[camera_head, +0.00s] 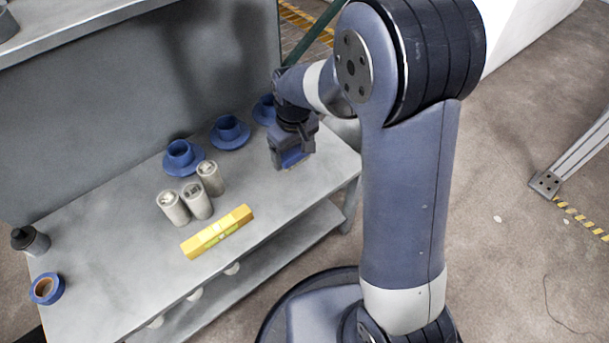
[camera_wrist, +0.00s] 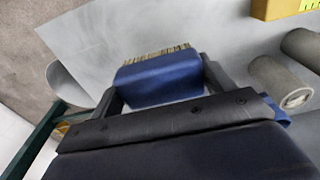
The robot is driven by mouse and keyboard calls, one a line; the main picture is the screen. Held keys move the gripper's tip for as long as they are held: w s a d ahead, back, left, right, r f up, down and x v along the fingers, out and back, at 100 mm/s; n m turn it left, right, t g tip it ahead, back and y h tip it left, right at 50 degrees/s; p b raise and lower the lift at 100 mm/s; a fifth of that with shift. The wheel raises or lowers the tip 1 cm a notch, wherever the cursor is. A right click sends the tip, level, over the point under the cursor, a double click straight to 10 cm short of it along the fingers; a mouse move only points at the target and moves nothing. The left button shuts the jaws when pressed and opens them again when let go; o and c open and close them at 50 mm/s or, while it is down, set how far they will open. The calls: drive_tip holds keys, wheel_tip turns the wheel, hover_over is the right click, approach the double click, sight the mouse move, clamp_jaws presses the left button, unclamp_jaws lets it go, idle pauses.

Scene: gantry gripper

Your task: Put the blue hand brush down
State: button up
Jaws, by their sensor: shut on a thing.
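The blue hand brush (camera_wrist: 158,80) is held between the two fingers of my gripper (camera_wrist: 160,88) in the wrist view. Its blue block faces the camera and its tan bristles show along the far edge. In the head view my gripper (camera_head: 290,158) is over the right end of the grey workbench (camera_head: 262,208), with a bit of the blue brush (camera_head: 292,158) showing at its lower end. Whether the bristles touch the bench top is hard to tell.
Blue flanged parts (camera_head: 229,132) stand along the back of the bench, left of my gripper. A blue tape roll (camera_head: 47,288) and dark-capped bottle (camera_head: 30,241) are far left. Bench space below the gripper is clear.

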sight(294, 150)
wheel_tip(294, 150, down, 8)
drive_tip(key=b, duration=0.3)
drive_tip(key=shift+f, duration=0.1)
drive_tip(key=shift+f, duration=0.15)
drive_tip(key=o, duration=1.1)
drive_tip(key=r+p, duration=0.1)
drive_tip(key=r, duration=0.3)
drive_tip(key=r+p, duration=0.2)
drive_tip(key=r, duration=0.2)
drive_tip(key=r+p, duration=0.1)
drive_tip(key=r, duration=0.3)
drive_tip(key=shift+s+d+r+p, duration=0.15)
drive_tip(key=shift+s+r+p, duration=0.05)
drive_tip(key=shift+s+p, duration=0.15)
drive_tip(key=shift+f, duration=0.1)
